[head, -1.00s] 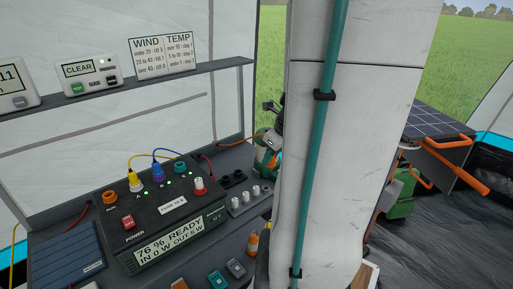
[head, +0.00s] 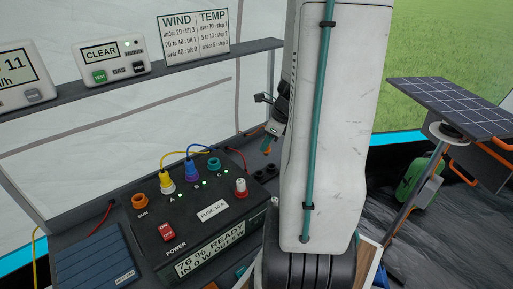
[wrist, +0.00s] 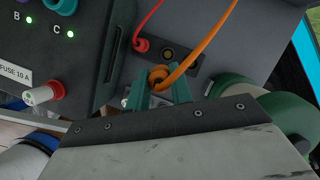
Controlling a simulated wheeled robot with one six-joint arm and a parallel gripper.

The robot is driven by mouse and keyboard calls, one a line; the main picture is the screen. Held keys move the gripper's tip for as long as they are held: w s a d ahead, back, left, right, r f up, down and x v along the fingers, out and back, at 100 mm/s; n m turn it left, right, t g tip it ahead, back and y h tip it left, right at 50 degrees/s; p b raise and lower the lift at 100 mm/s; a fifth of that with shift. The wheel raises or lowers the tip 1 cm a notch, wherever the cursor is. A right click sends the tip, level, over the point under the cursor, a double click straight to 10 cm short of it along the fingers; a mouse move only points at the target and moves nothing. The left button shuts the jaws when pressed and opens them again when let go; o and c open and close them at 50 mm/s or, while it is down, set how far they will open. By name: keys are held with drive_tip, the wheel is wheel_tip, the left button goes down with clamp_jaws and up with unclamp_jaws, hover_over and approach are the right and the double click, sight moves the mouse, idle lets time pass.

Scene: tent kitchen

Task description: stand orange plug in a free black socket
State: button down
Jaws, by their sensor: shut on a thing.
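My gripper (wrist: 157,92) has teal fingers shut on the orange plug (wrist: 158,74), whose orange cable curves up and right in the wrist view. In the head view my gripper (head: 266,145) is at the back of the bench, right of the power box, with a little orange beside its fingers. A dark strip in the wrist view has a round black socket (wrist: 167,53) that looks empty, just beyond the plug. A red plug (wrist: 141,45) with a red cable sits left of it. Two black round sockets (head: 265,171) show in the head view. The plug appears apart from the socket.
The power box (head: 205,213) carries yellow, blue and teal plugs and a white-and-red fuse (head: 241,187), also in the wrist view (wrist: 40,95). A shelf (head: 150,80) with meters is above. A solar panel (head: 450,105) stands at the right. My arm hides the bench's right part.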

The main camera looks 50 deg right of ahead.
drive_tip(key=shift+w+f+n+y, duration=0.15)
drive_tip(key=shift+w+f+n, duration=0.35)
drive_tip(key=shift+f, duration=0.95)
drive_tip(key=shift+w+f+n+y, duration=0.2)
drive_tip(key=shift+w+f+n, duration=0.2)
drive_tip(key=shift+f, duration=1.05)
drive_tip(key=shift+w+f+n+y, duration=0.15)
drive_tip(key=shift+w+f+n, duration=0.35)
drive_tip(key=shift+f, duration=0.95)
drive_tip(key=shift+d+f, duration=0.1)
drive_tip(key=shift+f, duration=1.4)
drive_tip(key=c, duration=1.2)
unclamp_jaws()
drive_tip(key=shift+o, duration=0.2)
drive_tip(key=shift+r, duration=0.1)
drive_tip(key=v, duration=0.7)
drive_tip(key=shift+r, duration=0.3)
